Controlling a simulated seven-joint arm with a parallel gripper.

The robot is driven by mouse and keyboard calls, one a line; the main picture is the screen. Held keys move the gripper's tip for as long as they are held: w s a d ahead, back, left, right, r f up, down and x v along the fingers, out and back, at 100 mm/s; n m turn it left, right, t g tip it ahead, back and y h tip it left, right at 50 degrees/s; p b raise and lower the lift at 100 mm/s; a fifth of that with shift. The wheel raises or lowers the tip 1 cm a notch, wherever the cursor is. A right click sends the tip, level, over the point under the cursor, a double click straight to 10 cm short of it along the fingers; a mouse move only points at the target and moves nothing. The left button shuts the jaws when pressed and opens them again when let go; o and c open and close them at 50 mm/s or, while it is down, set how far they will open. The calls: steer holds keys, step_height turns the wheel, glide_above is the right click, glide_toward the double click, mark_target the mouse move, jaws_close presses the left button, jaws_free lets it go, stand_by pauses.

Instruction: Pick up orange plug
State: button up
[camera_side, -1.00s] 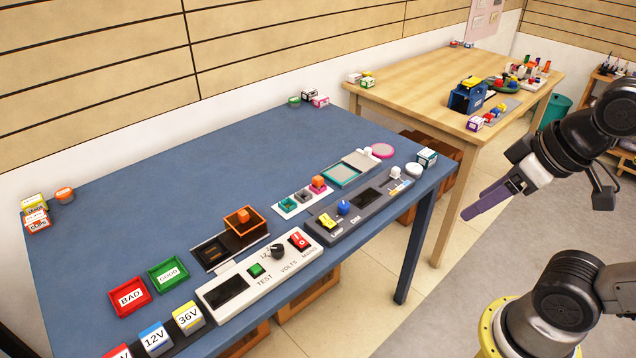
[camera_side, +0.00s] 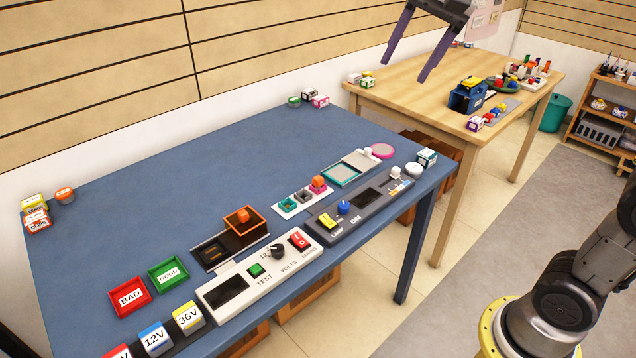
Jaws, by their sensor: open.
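A small orange plug-like piece (camera_side: 318,182) stands at the right end of a white strip (camera_side: 290,208), which also has teal and grey sockets. It seems to sit on a pink or purple base. Another orange piece (camera_side: 243,215) sits within an orange-rimmed dark box (camera_side: 262,230); I cannot tell which of the two is the plug. My gripper (camera_side: 405,70) is open and empty, with two purple fingers pointing down. It is high at the top of the view, apart from both orange pieces. Its upper part is cut off by the frame edge.
Near the blue table's front edge are a white test panel (camera_side: 228,291) and a dark grey lamp panel (camera_side: 350,222). Red BAD (camera_side: 117,311) and green GOOD (camera_side: 155,283) trays lie left. The blue table's (camera_side: 170,200) middle and back are mostly clear. A wooden table stands behind right.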

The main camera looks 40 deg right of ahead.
steer(key=w+d+f+m+g, duration=0.1)
steer(key=w+m, duration=0.1)
steer(key=w, duration=0.5)
steer(key=w+d+f+m, duration=0.1)
steer(key=w+f+m, duration=0.1)
steer(key=w, duration=0.4)
steer(key=m+g, duration=0.2)
steer(key=g, duration=0.2)
glide_above(317, 178)
step_height(317, 178, down, 31)
steer(key=shift+w+a+r, duration=0.1)
steer(key=shift+f, duration=3.15)
jaws_close()
